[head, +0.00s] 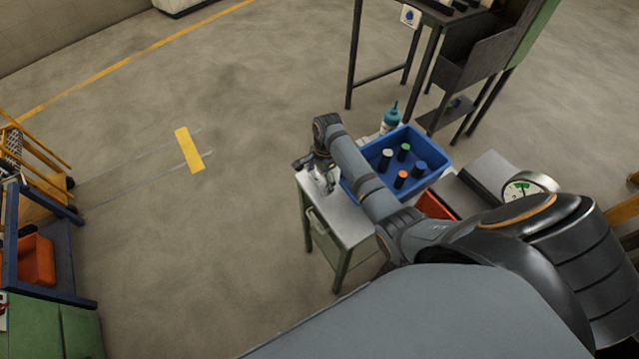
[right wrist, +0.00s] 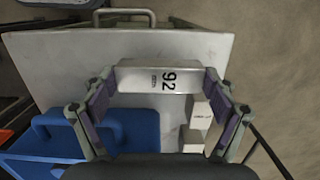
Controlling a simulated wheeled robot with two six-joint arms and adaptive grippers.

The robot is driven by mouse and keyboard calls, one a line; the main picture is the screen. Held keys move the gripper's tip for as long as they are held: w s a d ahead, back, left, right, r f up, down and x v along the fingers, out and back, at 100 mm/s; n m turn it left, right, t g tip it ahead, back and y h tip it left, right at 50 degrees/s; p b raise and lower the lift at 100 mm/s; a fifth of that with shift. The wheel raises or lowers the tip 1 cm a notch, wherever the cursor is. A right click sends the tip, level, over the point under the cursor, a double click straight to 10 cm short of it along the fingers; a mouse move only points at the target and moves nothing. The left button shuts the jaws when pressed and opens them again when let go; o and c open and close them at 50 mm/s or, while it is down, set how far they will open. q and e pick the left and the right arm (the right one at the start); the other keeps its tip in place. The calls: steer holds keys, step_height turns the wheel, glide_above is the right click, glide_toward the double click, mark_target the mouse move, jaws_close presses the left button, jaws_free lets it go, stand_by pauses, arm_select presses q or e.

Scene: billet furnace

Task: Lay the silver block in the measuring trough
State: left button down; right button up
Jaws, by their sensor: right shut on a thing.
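The silver block (right wrist: 160,80), a pale metal bar marked 92, spans the space between the fingers of my right gripper (right wrist: 160,85) in the right wrist view. The gripper is shut on it. In the head view my right gripper (head: 316,171) is over the left end of a small grey-topped table (head: 345,211), and the arm partly hides what is there. I cannot tell whether the block touches the table. A smaller pale block (right wrist: 197,125) shows by the right finger. I cannot make out the measuring trough for certain. My left gripper is not in view.
A blue bin (head: 429,172) with several cylinders stands right behind my forearm, with a teal bottle (head: 391,115) beside it. A dial gauge (head: 524,189) and an orange bin (head: 433,206) are to the right. Open floor lies left of the table.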

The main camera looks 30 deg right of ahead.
steer(key=shift+f, duration=1.1)
steer(key=shift+f, duration=0.1)
steer(key=o, duration=1.6)
steer(key=shift+s, duration=0.15)
